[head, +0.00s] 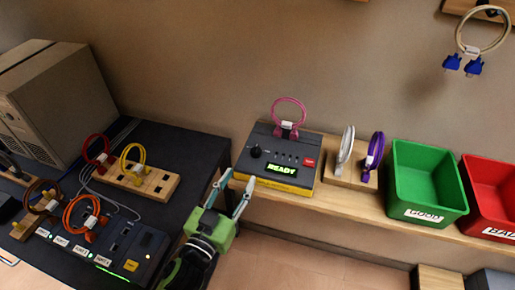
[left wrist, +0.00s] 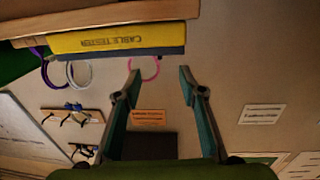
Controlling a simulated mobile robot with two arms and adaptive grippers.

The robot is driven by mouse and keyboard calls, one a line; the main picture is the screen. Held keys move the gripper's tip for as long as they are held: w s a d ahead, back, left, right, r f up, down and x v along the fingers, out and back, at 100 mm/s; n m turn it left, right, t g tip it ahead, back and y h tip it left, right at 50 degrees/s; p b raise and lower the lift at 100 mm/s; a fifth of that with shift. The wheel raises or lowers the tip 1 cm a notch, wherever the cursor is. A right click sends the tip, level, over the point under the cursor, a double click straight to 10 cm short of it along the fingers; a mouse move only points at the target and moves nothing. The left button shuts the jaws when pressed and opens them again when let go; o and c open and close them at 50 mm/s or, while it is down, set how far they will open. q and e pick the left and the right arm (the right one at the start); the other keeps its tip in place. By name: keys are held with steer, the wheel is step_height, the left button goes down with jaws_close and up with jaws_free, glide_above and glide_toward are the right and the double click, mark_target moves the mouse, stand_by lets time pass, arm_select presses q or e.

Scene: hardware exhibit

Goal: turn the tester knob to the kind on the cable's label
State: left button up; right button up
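The cable tester (head: 279,159) is a dark box with a yellow front edge on the wooden shelf. Its lit display reads READY, with a round black knob (head: 256,151) to the left and a red button to the right. A pink looped cable (head: 289,112) is plugged in at its back; any label text on it is too small to read. My left gripper (head: 232,188) is open and empty, just in front of the tester's left front corner. In the left wrist view the tester's yellow front (left wrist: 118,41) reads CABLE TESTER, upside down, beyond the open fingers. My right gripper is not in view.
A white cable (head: 346,146) and a purple cable (head: 374,152) stand in a wooden block right of the tester. A green bin (head: 424,167) marked GOOD and a red bin (head: 491,180) follow. The dark table at left holds several cables and a switch box (head: 137,252).

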mark_target(254, 154)
arm_select(q)
steer(key=p+x, duration=0.1)
steer(key=x, duration=1)
steer(key=shift+w+p, duration=0.15)
steer(key=shift+p, duration=0.2)
steer(key=shift+w+d, duration=0.25)
steer(key=shift+w, duration=0.2)
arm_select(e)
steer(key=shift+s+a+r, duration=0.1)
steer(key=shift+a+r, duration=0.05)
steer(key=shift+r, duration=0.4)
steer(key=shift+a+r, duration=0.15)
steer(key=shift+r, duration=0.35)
arm_select(q)
jaws_close()
